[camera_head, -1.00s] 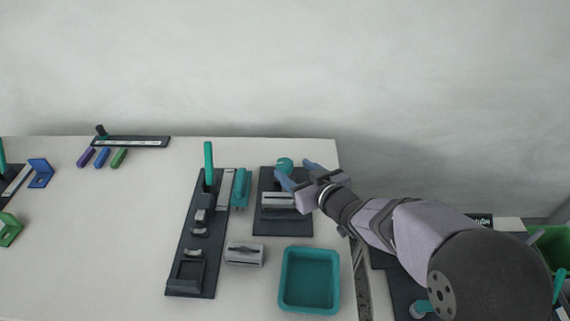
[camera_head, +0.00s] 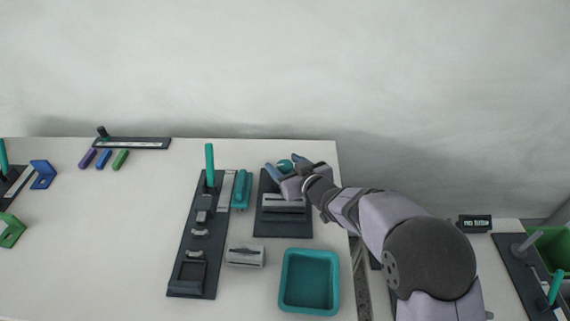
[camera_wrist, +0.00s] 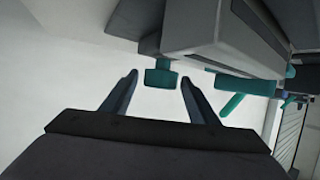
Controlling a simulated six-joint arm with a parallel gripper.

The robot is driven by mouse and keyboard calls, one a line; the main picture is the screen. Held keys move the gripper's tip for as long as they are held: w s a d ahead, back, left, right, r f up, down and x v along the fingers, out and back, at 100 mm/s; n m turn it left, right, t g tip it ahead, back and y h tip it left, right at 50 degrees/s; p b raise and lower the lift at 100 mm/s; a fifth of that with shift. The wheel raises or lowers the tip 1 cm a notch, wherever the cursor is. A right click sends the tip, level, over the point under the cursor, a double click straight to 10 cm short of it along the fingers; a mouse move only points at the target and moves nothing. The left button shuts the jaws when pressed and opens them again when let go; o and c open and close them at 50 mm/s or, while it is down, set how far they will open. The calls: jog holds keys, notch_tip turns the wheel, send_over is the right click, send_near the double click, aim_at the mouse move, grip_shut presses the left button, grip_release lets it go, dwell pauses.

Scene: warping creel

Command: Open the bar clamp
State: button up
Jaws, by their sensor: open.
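The bar clamp appears to be the dark plate (camera_head: 270,228) with grey bars (camera_head: 283,205) and a teal knob (camera_head: 286,165) at its far end. In the wrist view, a teal piece (camera_wrist: 161,77) that looks like this knob stands below a large grey block (camera_wrist: 215,38). My gripper (camera_head: 287,168) is at the far end of the clamp, with its fingers apart around the knob. In the wrist view, the open fingers (camera_wrist: 159,80) lie on either side of the teal piece, with gaps showing. My wrist hides part of the clamp's right side.
Left of the clamp are a teal block (camera_head: 241,190) and a long dark fixture (camera_head: 183,270) with an upright teal handle (camera_head: 209,165). A grey block (camera_head: 245,255) and a teal tray (camera_head: 310,254) sit in front. The table's right edge is close by.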

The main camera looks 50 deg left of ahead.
jog(key=c, duration=1)
jog(key=shift+w+r+p, duration=0.1)
jog(key=shift+r+p, duration=0.1)
jog(key=shift+p, duration=0.35)
